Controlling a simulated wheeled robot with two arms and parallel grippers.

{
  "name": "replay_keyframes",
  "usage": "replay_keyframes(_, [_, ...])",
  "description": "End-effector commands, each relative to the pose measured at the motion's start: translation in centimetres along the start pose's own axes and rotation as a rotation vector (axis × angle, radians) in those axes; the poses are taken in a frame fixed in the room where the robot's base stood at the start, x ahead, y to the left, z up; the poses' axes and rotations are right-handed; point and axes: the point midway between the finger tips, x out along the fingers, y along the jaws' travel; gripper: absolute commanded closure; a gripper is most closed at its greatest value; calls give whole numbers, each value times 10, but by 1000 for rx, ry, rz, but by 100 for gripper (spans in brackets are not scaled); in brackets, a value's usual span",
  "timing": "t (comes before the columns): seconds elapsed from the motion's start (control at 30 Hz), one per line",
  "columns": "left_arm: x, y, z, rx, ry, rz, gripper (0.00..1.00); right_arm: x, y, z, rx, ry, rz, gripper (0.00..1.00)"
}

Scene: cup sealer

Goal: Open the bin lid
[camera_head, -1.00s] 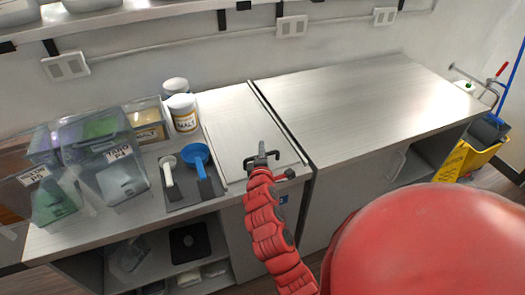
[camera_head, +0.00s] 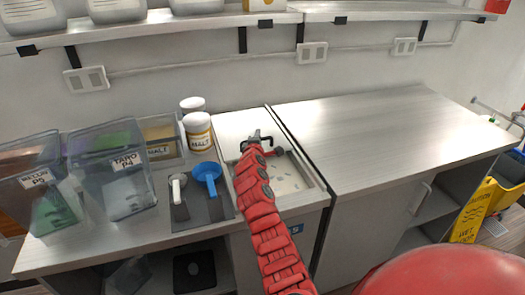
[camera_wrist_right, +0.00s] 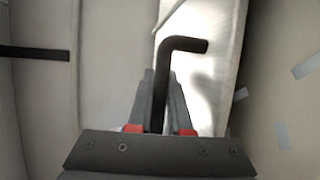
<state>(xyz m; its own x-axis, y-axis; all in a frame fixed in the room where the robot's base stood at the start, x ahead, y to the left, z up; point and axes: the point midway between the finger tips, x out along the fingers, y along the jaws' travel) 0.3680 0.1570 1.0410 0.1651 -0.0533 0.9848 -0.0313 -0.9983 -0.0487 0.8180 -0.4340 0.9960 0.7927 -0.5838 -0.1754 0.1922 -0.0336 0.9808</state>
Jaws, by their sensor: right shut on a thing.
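The bin is set into the left counter, and its metal rim (camera_head: 325,201) shows around an opening on the front side. Small pale pieces lie inside. The pale bin lid (camera_head: 240,124) is at the back of the bin, leaving the front part uncovered. My right gripper (camera_head: 257,144) is over the bin at the lid's front side. In the right wrist view, my right gripper (camera_wrist_right: 160,105) is shut on the lid's dark bent handle (camera_wrist_right: 187,44), which sticks up between the fingers. My red right arm hides part of the opening. My left gripper is not in view.
A blue scoop (camera_head: 207,175) and a white-headed tool lie on a dark mat (camera_head: 185,218) left of the bin. Malt jars (camera_head: 198,137) and clear containers (camera_head: 110,175) stand further left. The right counter (camera_head: 385,135) is bare. A yellow mop bucket stands at far right.

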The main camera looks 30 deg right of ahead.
Motion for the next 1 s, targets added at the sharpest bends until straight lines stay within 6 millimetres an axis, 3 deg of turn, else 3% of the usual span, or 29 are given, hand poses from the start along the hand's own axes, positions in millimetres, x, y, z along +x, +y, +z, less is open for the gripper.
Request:
replay_keyframes(0.3, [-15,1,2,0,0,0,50,20,4,-8,0,-1,1,100])
replay_keyframes(0.73, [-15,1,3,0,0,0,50,22,4,-8,-1,-1,-2,100])
replay_keyframes(0.77, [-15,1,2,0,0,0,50,22,4,-8,-1,-1,-2,81])
replay_keyframes(0.8, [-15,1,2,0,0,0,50,22,4,-8,-1,-1,-2,74])
replay_keyframes(1.0, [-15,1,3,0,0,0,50,22,4,-9,-1,-1,-1,70])
